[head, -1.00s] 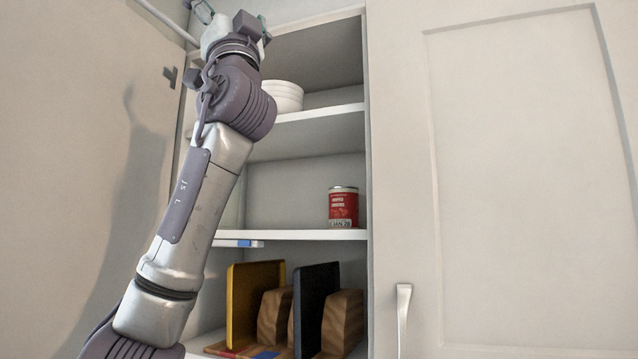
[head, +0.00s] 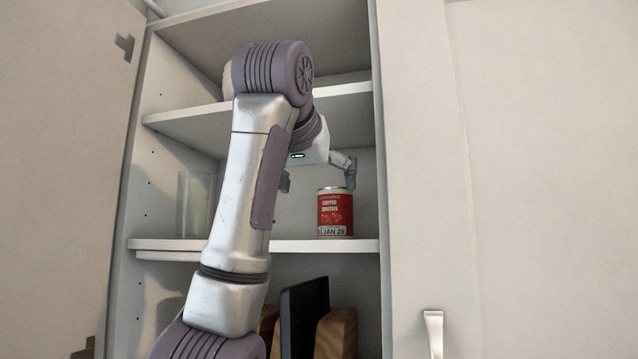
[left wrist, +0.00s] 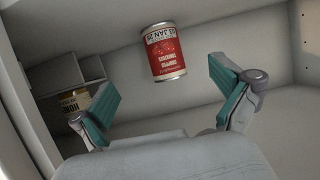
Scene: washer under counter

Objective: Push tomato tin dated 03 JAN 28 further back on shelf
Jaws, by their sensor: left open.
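The red tomato tin (head: 335,212) stands upright on the middle shelf (head: 310,246), near its right end and front edge. Its label ends in "JAN 28" in the head view. My left gripper (head: 318,174) has reached into the cupboard, just above and beside the tin, partly hidden by my arm. In the left wrist view the tin (left wrist: 164,52) appears upside down, beyond and between the spread fingers of the open left gripper (left wrist: 166,82). No finger clearly touches it. My right gripper is not in view.
A clear glass (head: 193,205) stands on the same shelf at left. A jar with a yellowish label (left wrist: 72,104) shows in the left wrist view. Below are a dark board (head: 304,312) and wooden block (head: 338,334). The upper shelf (head: 345,89) is close above my gripper.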

